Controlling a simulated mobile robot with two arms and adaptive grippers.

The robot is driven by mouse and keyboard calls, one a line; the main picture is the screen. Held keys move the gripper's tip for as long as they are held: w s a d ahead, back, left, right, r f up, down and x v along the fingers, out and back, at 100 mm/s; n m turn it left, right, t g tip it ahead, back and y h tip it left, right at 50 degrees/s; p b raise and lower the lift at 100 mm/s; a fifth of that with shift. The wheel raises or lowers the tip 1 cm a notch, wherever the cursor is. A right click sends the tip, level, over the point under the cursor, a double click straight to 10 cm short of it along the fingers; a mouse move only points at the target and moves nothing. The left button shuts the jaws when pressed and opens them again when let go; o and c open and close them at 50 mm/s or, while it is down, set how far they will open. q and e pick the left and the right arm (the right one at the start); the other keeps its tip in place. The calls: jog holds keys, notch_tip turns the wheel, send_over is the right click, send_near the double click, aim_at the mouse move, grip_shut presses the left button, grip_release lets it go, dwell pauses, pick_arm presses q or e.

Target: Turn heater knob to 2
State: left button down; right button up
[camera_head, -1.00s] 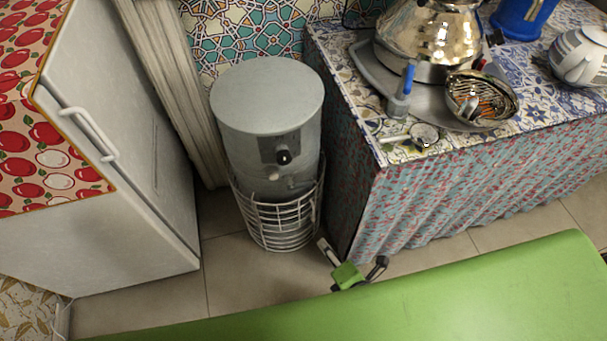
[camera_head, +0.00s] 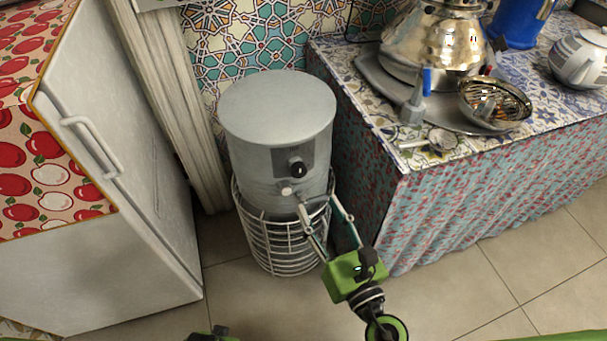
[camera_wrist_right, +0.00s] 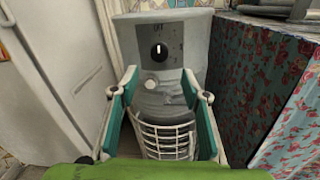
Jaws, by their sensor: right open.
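The heater (camera_head: 277,110) is a grey cylinder with a flat round lid. Its black knob (camera_head: 298,169) sits on a dark panel on the front; it also shows in the right wrist view (camera_wrist_right: 159,52), with its white mark pointing about straight up under a faint "OFF" label. A smaller white round piece (camera_head: 287,190) is below it. My right gripper (camera_head: 317,205) is open and empty, its fingers spread in front of the heater, with tips below the knob. In the right wrist view the fingers (camera_wrist_right: 159,74) frame the heater's lower front. My left gripper is not clearly visible.
A white wire basket (camera_head: 285,240) surrounds the heater's lower part. A fridge (camera_head: 125,150) stands left. A cloth-covered counter (camera_head: 480,185) stands right, with a metal samovar (camera_head: 440,40), strainer bowl (camera_head: 494,105) and teapot (camera_head: 580,60). Open floor lies in front.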

aim_at(301, 175)
jog(key=p+x, duration=0.1)
jog(key=x, duration=0.8)
jog(key=shift+w+a, duration=0.15)
jog(key=shift+w, duration=0.3)
pick_arm(q)
jog(key=s+f, duration=0.4)
jog(key=shift+a+f, duration=0.1)
jog(key=shift+a, duration=0.15)
pick_arm(e)
jog(key=c, duration=1.1)
